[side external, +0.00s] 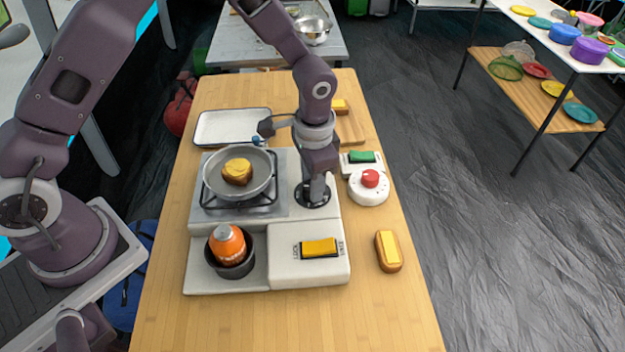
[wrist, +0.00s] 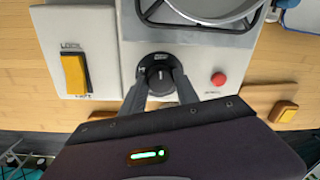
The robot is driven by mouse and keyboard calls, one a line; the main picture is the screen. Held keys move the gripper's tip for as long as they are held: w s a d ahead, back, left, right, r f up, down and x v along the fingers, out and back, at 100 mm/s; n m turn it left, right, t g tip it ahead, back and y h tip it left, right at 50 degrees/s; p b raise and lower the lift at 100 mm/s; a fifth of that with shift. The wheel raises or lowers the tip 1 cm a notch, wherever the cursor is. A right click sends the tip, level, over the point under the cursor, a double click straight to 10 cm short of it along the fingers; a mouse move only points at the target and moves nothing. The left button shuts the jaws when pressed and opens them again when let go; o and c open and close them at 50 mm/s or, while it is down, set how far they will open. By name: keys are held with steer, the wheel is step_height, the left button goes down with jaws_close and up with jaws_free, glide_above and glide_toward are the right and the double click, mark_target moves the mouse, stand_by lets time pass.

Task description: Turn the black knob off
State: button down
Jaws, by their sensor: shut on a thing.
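The black knob (wrist: 158,75) sits on the stove's light grey panel, with a dark ring around it. In the side view its black base ring (side external: 313,196) shows at the right part of the stove (side external: 215,162), and my gripper hides most of the knob. My gripper (side external: 315,190) points straight down over it. In the wrist view the two grey fingers of my gripper (wrist: 160,80) are on either side of the knob and shut on it. A light pointer mark shows on the knob; the label beside it is too small to read.
A pan (side external: 238,174) with a yellow-topped food item stands on the burner left of my gripper. A yellow lock switch (side external: 318,247) is in front. A red button (side external: 370,179) and green switch (side external: 362,157) stand close right. A bottle (side external: 227,246) sits in a dark bowl.

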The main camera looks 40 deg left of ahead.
steer(key=shift+m, duration=0.6)
steer(key=c, duration=0.9)
jaws_free()
step_height(320, 180, up, 7)
steer(key=shift+s+d+r, duration=0.1)
steer(key=shift+d, duration=0.05)
